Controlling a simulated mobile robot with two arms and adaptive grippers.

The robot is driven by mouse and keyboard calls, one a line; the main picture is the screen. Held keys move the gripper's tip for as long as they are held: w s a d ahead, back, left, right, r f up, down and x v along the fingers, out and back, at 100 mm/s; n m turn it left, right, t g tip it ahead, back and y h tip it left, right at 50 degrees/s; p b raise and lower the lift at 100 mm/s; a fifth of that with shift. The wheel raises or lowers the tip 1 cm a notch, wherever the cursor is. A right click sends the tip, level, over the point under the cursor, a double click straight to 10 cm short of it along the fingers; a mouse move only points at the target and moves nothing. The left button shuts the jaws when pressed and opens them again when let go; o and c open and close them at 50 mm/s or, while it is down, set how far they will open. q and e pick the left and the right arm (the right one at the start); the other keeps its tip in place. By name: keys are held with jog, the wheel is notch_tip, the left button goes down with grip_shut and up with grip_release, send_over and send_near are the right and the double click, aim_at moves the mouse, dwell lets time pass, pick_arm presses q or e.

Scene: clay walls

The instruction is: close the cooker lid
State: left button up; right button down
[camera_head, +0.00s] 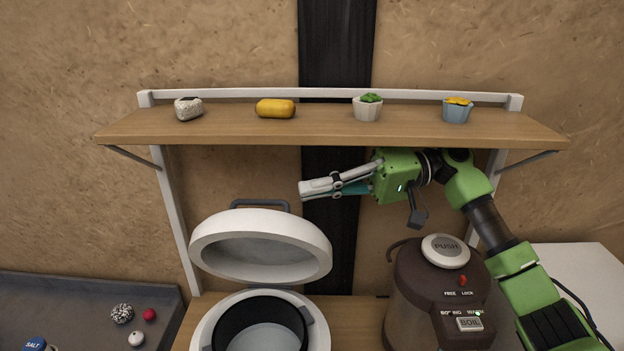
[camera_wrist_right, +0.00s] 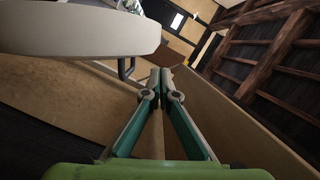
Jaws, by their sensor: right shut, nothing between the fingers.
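The cooker (camera_head: 315,331) is white with a dark inner pot (camera_head: 222,336) and stands on the wooden counter. Its white lid (camera_head: 262,240) is open, tilted up at the back, with a grey handle (camera_head: 259,204) on its top edge. My right gripper (camera_head: 303,189) is shut and empty, above and to the right of the lid, under the shelf, pointing left. In the right wrist view its fingertips (camera_wrist_right: 160,75) meet, and the lid (camera_wrist_right: 80,32) fills the upper left, apart from the fingers. The handle (camera_wrist_right: 125,66) shows beyond it. My left gripper is not in view.
A wooden shelf (camera_head: 330,128) runs above, bearing a rice ball (camera_head: 188,109), a yellow item (camera_head: 276,108) and two small pots (camera_head: 367,108). A brown water boiler (camera_head: 415,290) stands right of the cooker, below my right arm. A grey tray (camera_head: 70,295) with small items lies left.

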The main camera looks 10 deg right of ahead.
jog(key=a+p, duration=0.2)
jog(key=a, duration=0.4)
jog(key=shift+f, duration=0.2)
jog(key=shift+a+f+p, duration=0.15)
jog(key=shift+a+p, duration=0.25)
jog(key=shift+a, duration=0.25)
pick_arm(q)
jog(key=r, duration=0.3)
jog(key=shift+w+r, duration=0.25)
pick_arm(e)
jog(key=shift+s, duration=0.1)
